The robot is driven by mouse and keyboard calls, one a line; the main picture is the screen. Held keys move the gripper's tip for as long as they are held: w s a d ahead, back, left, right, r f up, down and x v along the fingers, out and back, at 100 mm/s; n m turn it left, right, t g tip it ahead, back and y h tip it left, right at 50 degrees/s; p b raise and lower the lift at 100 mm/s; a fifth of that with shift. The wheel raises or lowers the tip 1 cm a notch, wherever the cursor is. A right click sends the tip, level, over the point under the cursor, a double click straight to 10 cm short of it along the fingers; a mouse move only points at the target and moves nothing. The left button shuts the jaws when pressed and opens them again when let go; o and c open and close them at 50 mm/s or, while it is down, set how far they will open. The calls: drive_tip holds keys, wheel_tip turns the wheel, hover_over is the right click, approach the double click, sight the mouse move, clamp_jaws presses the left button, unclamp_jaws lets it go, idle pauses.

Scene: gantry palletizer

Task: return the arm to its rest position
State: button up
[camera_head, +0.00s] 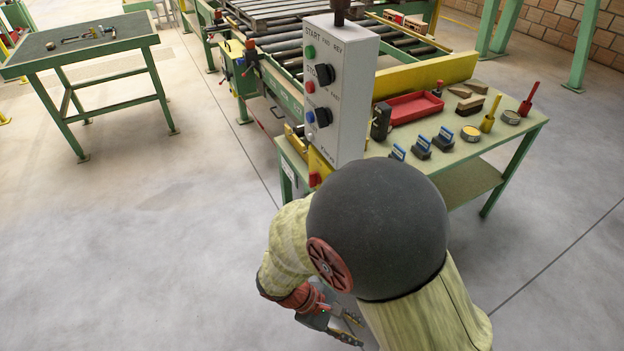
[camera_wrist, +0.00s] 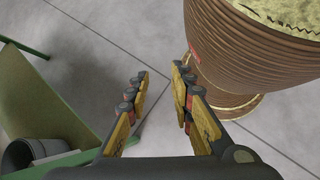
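My arm is folded in the lower middle of the head view, with a large dark joint in front. My gripper (camera_head: 345,328) hangs low over the concrete floor, partly hidden by my own arm. In the wrist view my gripper (camera_wrist: 160,76) has its two yellow and black fingers apart, with a clear gap between the tips and only floor seen between them. It holds nothing.
A grey control box (camera_head: 338,110) with buttons and knobs stands just beyond my arm. A green workbench (camera_head: 455,160) with tools and a red tray (camera_head: 412,107) is at right. A roller conveyor (camera_head: 285,45) lies behind. Another green table (camera_head: 85,52) stands far left. Floor at left is clear.

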wheel_tip(320, 180, up, 17)
drive_tip(key=m+t+y, duration=0.3)
drive_tip(key=m+y, duration=0.5)
drive_tip(key=d+r+m+t, duration=0.4)
drive_tip(key=d+r, duration=0.5)
drive_tip(key=r, duration=0.2)
drive_tip(key=shift+s+r, duration=0.2)
drive_tip(key=shift+r, duration=0.15)
drive_tip(key=shift+o, duration=0.7)
idle(0.6)
